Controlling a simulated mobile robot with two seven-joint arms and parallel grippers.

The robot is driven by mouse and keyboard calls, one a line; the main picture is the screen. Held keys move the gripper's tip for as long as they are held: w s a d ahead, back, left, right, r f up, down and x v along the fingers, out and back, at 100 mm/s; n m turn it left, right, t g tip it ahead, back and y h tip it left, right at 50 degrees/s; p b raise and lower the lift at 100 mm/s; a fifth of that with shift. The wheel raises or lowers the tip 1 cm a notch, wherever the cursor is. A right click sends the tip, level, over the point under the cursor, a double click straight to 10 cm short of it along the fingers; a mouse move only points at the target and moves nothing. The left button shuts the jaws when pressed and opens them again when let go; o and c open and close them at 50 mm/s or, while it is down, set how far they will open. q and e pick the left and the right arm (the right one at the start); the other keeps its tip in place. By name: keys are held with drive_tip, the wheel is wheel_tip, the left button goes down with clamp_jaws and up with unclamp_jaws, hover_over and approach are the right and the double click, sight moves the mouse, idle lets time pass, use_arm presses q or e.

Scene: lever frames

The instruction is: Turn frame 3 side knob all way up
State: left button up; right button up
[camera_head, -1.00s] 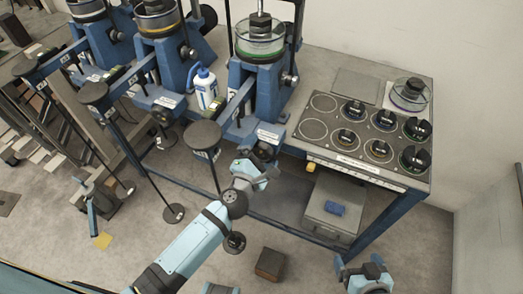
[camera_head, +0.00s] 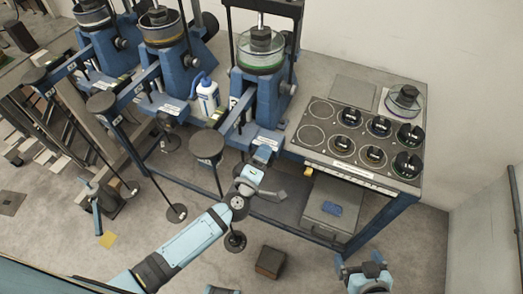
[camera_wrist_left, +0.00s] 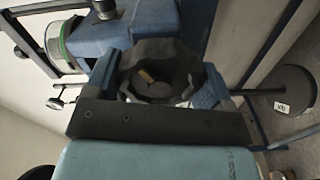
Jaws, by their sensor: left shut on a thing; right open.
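The rightmost blue lever frame (camera_head: 261,88) stands at the bench front, and I take it as frame 3, though its number is not readable. Its side knob, a dark scalloped round knob (camera_wrist_left: 158,62), sits between the two blue fingers of my left gripper (camera_wrist_left: 158,84) in the left wrist view. The fingers are shut on it from both sides. In the head view my left gripper (camera_head: 262,181) is below the front of that frame and hides the knob. My right gripper (camera_head: 363,268) is open and empty at the bottom, apart from the bench.
A panel with several black weights (camera_head: 343,143) lies on the bench to the right. A white bottle (camera_head: 207,97) stands left of the frame. A round dark lever end (camera_head: 206,145) sticks out left of my left gripper. A grey case (camera_head: 329,208) sits on the lower shelf.

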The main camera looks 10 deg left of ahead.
use_arm(q)
drive_tip(key=shift+d+r+m+p, duration=0.1)
drive_tip(key=shift+r+m+p, duration=0.05)
drive_tip(key=shift+m+p, duration=0.85)
drive_tip(key=o, duration=1.1)
drive_tip(key=shift+f+b, duration=0.3)
drive_tip(key=shift+b, duration=0.1)
drive_tip(key=shift+c, duration=0.2)
drive_tip(key=shift+o, duration=0.5)
drive_tip(key=shift+r, duration=0.1)
drive_tip(key=s, duration=0.3)
drive_tip(key=s+a+p, duration=0.1)
drive_tip(key=s, duration=0.1)
drive_tip(key=shift+s+a, duration=0.15)
drive_tip(key=shift+s, duration=0.25)
